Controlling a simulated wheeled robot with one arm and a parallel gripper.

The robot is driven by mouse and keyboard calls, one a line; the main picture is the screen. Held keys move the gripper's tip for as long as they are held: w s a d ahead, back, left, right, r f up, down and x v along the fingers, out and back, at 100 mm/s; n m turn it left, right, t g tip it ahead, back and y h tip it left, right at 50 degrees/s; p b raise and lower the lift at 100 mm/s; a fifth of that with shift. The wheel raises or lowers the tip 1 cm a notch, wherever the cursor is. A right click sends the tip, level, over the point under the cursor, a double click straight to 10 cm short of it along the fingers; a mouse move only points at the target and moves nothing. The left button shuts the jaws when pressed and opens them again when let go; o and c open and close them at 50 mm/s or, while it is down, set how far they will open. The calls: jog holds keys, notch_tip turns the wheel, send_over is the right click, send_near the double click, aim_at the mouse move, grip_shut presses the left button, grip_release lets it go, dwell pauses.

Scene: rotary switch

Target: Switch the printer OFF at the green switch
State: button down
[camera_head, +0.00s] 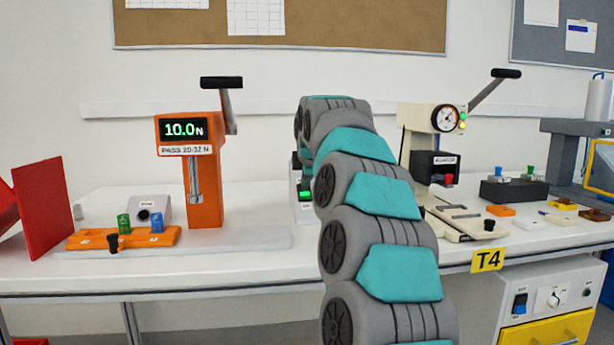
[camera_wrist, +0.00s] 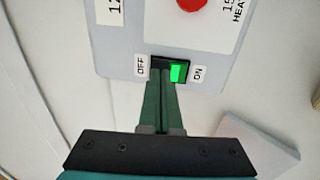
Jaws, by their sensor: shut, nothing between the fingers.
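The green switch (camera_wrist: 179,72) is a lit green rocker in a black frame, between an OFF label on the left and an ON label on the right in the wrist view. The green part sits at the ON side and the OFF side is dark. My gripper (camera_wrist: 162,84) is shut and empty, its dark green fingertips at the lower edge of the switch, over its OFF half. I cannot tell whether they touch. In the head view the green switch (camera_head: 305,194) shows left of my arm, which hides most of its housing and my gripper.
A red button (camera_wrist: 191,4) and a HEAT label sit above the switch. A pale block (camera_wrist: 258,143) lies at lower right. On the bench, an orange force tester (camera_head: 203,208) stands left of my arm and a cream press (camera_head: 416,150) with a gauge stands right.

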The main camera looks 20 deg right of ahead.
jog(key=shift+w+p, duration=0.1)
jog(key=shift+p, duration=0.25)
jog(key=shift+w, duration=0.1)
jog(key=shift+f, duration=0.2)
jog(key=shift+s+a+f+b, duration=0.1)
jog(key=shift+s+f+b, duration=0.35)
jog(key=shift+s, duration=0.15)
jog(key=shift+s+r, duration=0.1)
jog(key=shift+r, duration=0.1)
